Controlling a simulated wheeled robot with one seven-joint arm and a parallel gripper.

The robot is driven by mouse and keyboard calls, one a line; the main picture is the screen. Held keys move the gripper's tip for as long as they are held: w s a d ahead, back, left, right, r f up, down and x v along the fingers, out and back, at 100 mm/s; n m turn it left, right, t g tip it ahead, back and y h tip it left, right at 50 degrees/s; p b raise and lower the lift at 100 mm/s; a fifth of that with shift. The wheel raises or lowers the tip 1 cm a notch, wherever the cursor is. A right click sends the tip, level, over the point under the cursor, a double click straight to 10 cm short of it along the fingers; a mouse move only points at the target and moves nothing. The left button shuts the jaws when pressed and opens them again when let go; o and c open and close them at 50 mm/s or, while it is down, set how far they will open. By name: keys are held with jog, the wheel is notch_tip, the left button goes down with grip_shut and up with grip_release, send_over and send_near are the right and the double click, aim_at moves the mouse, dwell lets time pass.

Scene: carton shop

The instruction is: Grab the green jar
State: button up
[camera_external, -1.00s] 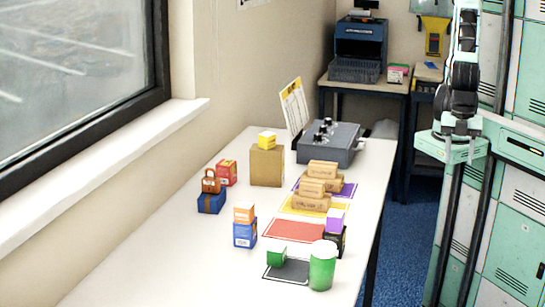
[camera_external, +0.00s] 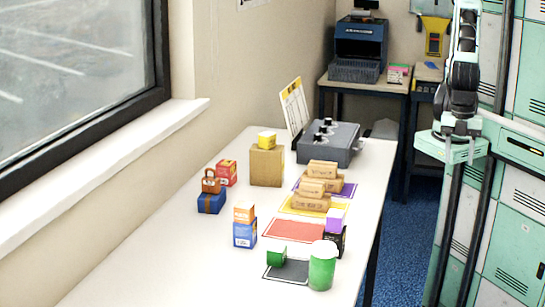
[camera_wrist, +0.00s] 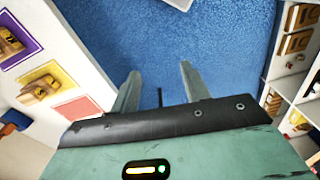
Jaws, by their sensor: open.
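The green jar (camera_external: 322,268) is a green cup-like container with a white lid. It stands upright at the near right corner of the white table (camera_external: 130,272), beside the black mat. In the wrist view my gripper (camera_wrist: 158,82) is open and empty, its two fingers apart over the blue floor. The jar does not show in the wrist view. In the external view my arm is at the upper right, well away from the jar, and the fingers cannot be made out there.
A small green box (camera_external: 277,256) sits on the black mat (camera_external: 293,272). A purple box (camera_external: 335,219) rests on a black box (camera_external: 340,243) just behind the jar. A red mat (camera_external: 293,230) lies farther back. The blue floor (camera_wrist: 215,45) is open right of the table.

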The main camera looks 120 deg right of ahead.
jog(key=o, duration=0.7)
jog(key=shift+w+f, duration=0.1)
